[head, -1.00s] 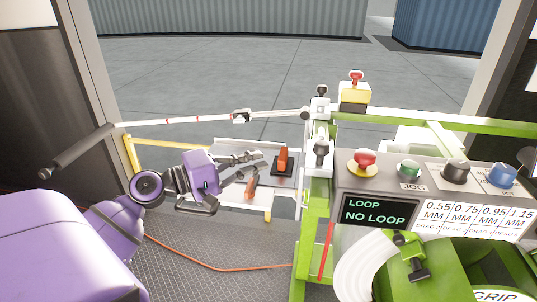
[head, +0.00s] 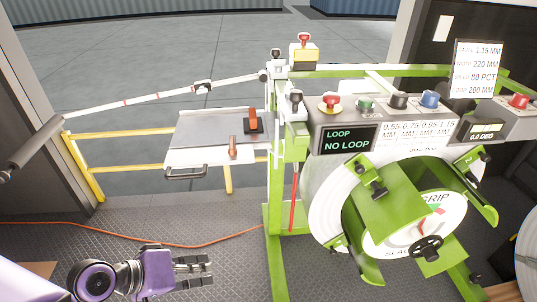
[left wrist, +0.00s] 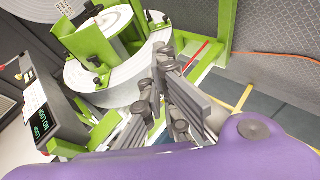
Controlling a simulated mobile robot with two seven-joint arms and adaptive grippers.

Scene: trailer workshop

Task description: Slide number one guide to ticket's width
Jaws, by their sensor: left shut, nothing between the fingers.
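The ticket (head: 478,70) is a white card at the upper right; its width line reads 220 MM. A grey-and-white table (head: 190,130) on the left of the green machine carries two orange-handled pieces, a rear one (head: 250,122) on a black base and a front one (head: 233,147). I cannot read a number on either, so which is guide one is unclear. My left gripper (head: 207,271) is shut and empty, low over the floor, in front of and well apart from the table. In the left wrist view its fingers (left wrist: 178,96) have nothing between them. My right gripper is not in view.
The green machine has a large coil reel (head: 330,205) and a control panel with a LOOP / NO LOOP screen (head: 349,139). A white marked bar (head: 150,98) extends left above the table. A yellow rail (head: 93,165) stands behind. An orange cable (head: 140,238) crosses the floor.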

